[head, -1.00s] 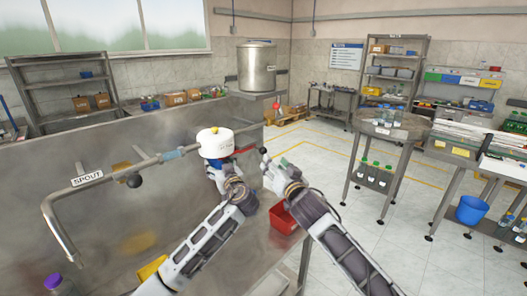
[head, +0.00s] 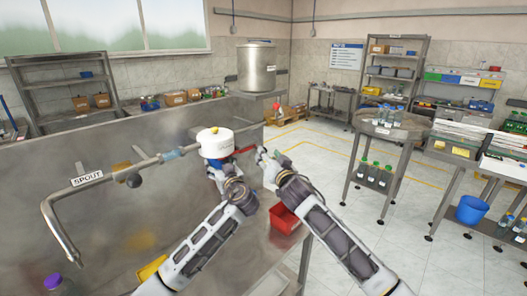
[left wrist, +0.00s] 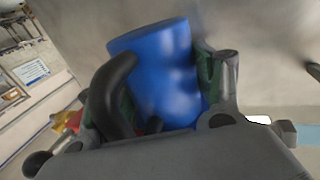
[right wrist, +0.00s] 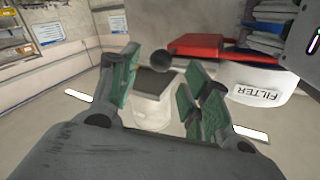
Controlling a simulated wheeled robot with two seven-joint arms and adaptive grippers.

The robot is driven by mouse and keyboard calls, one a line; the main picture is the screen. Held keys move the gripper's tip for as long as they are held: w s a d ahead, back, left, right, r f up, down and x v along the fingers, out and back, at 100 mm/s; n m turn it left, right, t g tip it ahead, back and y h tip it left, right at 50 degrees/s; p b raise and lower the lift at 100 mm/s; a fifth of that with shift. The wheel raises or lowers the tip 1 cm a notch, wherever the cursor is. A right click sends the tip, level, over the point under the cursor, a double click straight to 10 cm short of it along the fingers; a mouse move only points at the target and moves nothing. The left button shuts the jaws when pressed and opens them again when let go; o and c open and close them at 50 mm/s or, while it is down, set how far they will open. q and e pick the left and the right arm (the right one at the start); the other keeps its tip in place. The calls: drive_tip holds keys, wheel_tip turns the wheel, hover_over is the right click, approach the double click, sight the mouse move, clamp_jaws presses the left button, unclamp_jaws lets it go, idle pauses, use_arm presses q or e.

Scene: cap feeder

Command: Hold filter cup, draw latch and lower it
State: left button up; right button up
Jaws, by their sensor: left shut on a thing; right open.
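My left gripper (head: 214,172) is shut around the cup, one finger on each side in the left wrist view. My right gripper (head: 262,156) is open, right of the filter. In the right wrist view, a dark ball knob (right wrist: 161,64) appears between its fingertips, close to a red part (right wrist: 210,46) beside the filter; contact cannot be told.
A steel pot (head: 257,68) stands behind. A red bin (head: 284,219) lies below my right arm.

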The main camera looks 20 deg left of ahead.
drive_tip(key=shift+x, duration=2.8)
drive_tip(key=shift+w, duration=0.1)
clamp_jaws()
